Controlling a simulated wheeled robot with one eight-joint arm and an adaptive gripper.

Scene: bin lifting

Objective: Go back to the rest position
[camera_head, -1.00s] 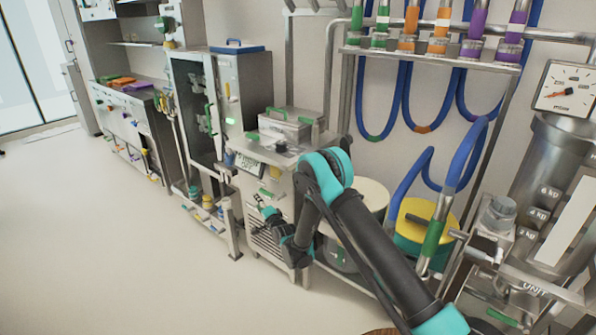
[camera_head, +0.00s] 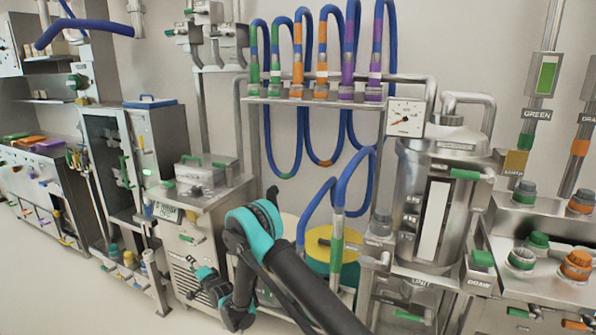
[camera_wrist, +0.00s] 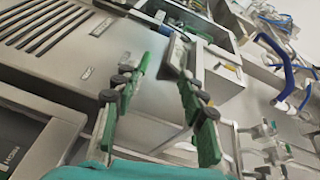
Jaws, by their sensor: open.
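In the wrist view, my gripper (camera_wrist: 164,72) shows two green and dark fingers, spread apart with clear space between the tips. Nothing is held between them. In the head view, my dark and teal arm (camera_head: 300,285) is bent, with its elbow raised and its far end hanging low in front of a metal cabinet (camera_head: 215,210). The fingers are too small there to make out clearly.
A hose rack (camera_head: 310,101) with blue hoses stands behind my arm. A yellow-topped drum (camera_head: 340,243) and a steel tank (camera_head: 465,150) with a gauge (camera_head: 405,118) are to its right. A bench (camera_head: 525,250) with coloured caps is far right. Floor shows lower left.

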